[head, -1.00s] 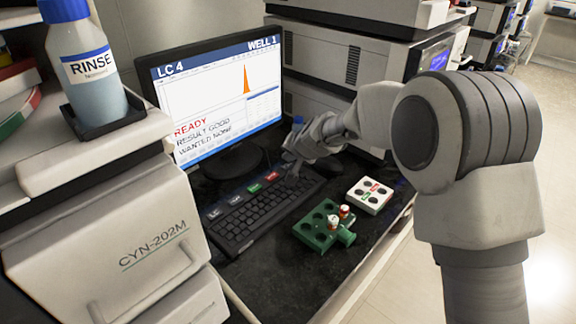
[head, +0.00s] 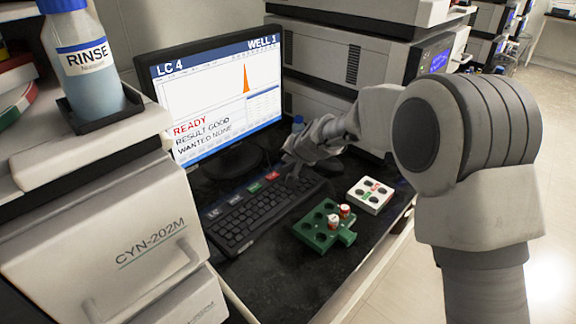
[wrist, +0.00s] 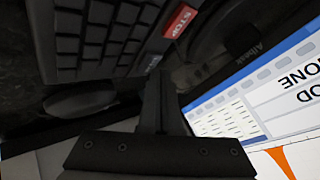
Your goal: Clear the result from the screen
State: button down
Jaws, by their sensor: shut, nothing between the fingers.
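The monitor (head: 218,92) shows "LC 4", "WELL 1", an orange peak and the lines "READY", "RESULT GOOD", "WANTED NONE". In the wrist view the red key (wrist: 180,20) reads "STOP". My gripper (head: 292,168) is shut and empty, over the far right end of the keyboard near the red key. Whether its tips touch anything is hidden.
A rinse bottle (head: 82,65) stands on the instrument at left. Stacked instruments (head: 345,60) rise behind my arm. The front of the black bench is clear.

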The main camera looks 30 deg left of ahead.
aim_at(289, 168)
jog(key=shift+f+b, duration=0.35)
jog(key=shift+f, duration=0.1)
dwell(0.6)
jog(key=shift+r+p, duration=0.75)
jog(key=shift+r, duration=0.1)
notch_tip(289, 168, up, 5)
jog(key=p, duration=0.4)
jog(key=shift+r, duration=0.15)
dwell(0.4)
